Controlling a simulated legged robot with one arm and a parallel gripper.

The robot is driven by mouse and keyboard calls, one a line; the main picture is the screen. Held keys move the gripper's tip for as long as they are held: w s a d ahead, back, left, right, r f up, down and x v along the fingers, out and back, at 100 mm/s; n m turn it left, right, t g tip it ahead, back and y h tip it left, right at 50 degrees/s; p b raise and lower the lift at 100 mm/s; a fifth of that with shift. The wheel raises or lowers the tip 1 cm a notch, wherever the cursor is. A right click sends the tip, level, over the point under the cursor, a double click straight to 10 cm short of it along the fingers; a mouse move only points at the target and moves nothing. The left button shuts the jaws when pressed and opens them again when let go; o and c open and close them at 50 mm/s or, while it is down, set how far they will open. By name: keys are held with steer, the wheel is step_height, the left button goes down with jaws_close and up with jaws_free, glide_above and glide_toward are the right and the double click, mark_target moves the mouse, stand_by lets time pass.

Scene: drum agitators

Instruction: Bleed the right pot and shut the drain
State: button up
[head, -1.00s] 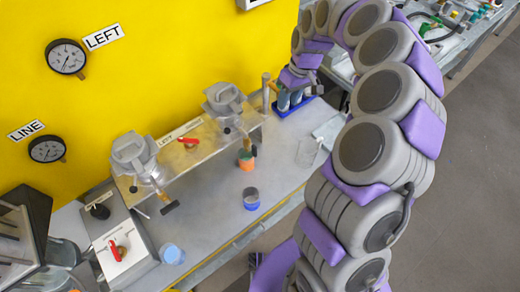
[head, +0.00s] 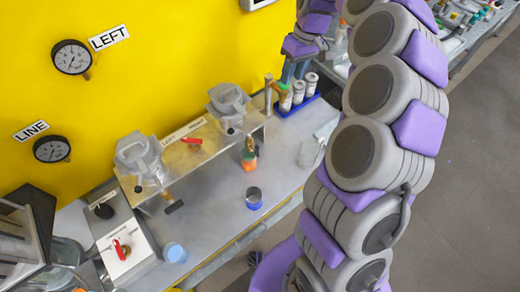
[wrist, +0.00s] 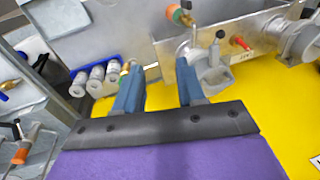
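My gripper (head: 293,74) hangs just above the back of a blue rack at the bench's far end. In the wrist view, its two blue fingers (wrist: 158,85) are apart with nothing held between them. The right pot (head: 228,103) is a grey metal vessel on a raised shelf; it also shows in the wrist view (wrist: 212,72), beyond the right finger. A red lever (head: 191,141) sits between the pots.
The left pot (head: 140,158) stands farther left. A blue-based cup (head: 253,198), a light blue cup (head: 174,253) and a red switch box (head: 122,250) are on the bench. A clear container (head: 309,153) is at the right edge.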

steer(key=shift+s+v, duration=0.25)
steer(key=shift+v, duration=3.1)
steer(key=s+a+m+h+b, duration=0.1)
steer(key=s+a+b, duration=0.2)
steer(key=s, duration=1.5)
steer(key=s+d+f+m, duration=0.1)
steer(key=s+f+m, duration=0.1)
steer(key=s+f, duration=0.2)
steer(key=s+d+f+m+b, duration=0.1)
steer(key=s+d+f+m, duration=0.1)
steer(key=s, duration=0.8)
steer(key=s+d+f+m+g+h+b, duration=0.1)
steer(key=s+d+f, duration=0.1)
steer(key=s+f, duration=0.3)
steer(key=shift+s+f+m, duration=0.35)
steer(key=shift+s+m, duration=0.05)
steer(key=shift+s, duration=0.55)
steer(key=shift+d, duration=0.3)
steer(key=shift+a, duration=0.2)
